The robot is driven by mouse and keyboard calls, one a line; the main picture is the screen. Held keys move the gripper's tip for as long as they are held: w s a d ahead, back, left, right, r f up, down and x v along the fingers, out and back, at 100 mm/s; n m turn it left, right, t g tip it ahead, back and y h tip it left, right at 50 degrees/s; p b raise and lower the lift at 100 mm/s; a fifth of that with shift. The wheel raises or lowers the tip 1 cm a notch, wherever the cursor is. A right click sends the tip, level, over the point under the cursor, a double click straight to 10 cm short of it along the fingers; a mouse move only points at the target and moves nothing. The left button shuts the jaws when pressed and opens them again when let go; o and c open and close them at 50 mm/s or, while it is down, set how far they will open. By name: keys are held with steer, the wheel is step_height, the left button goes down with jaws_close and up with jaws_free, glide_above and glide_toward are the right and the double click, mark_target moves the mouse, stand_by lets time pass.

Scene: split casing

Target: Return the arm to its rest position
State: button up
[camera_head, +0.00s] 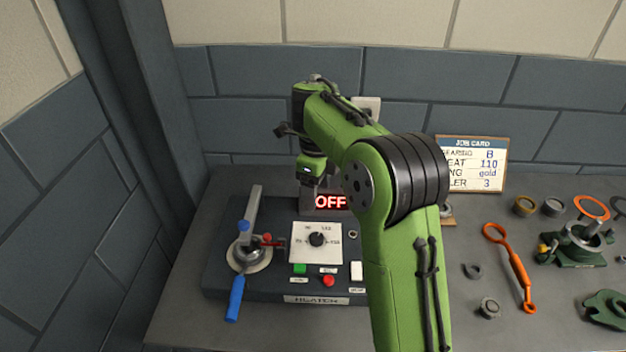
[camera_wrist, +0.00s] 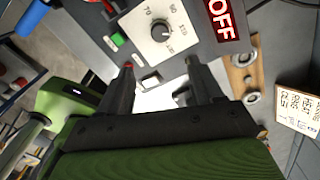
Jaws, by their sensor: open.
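My green arm rises from the lower middle of the head view and bends left over the heater (camera_head: 318,299). My gripper hangs at its far end, above the back of the heater near the lit OFF display (camera_head: 330,202); the arm partly hides it there. In the wrist view my gripper (camera_wrist: 158,80) shows two dark fingers spread apart with nothing between them. The heater's dial (camera_wrist: 160,32) and OFF display (camera_wrist: 227,20) lie beyond the fingertips.
The heater carries a blue-handled lever (camera_head: 236,298), green and red buttons. A job card (camera_head: 474,163) stands at the back wall. Rings, an orange wrench-like tool (camera_head: 512,268) and a green fixture (camera_head: 572,247) lie on the right of the bench. Walls close in left and behind.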

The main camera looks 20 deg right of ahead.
steer(key=s+r+n+t+h, duration=0.1)
steer(key=s+r+n+t, duration=0.2)
steer(key=s+r+n, duration=0.7)
steer(key=s+f+n+t+y, duration=0.1)
steer(key=s+f+n, duration=0.4)
steer(key=s+n, duration=1)
steer(key=s+t, duration=0.1)
steer(key=s, duration=0.2)
steer(key=shift+s+n+t, duration=0.15)
steer(key=shift+n+t, duration=0.15)
steer(key=shift+n, duration=0.1)
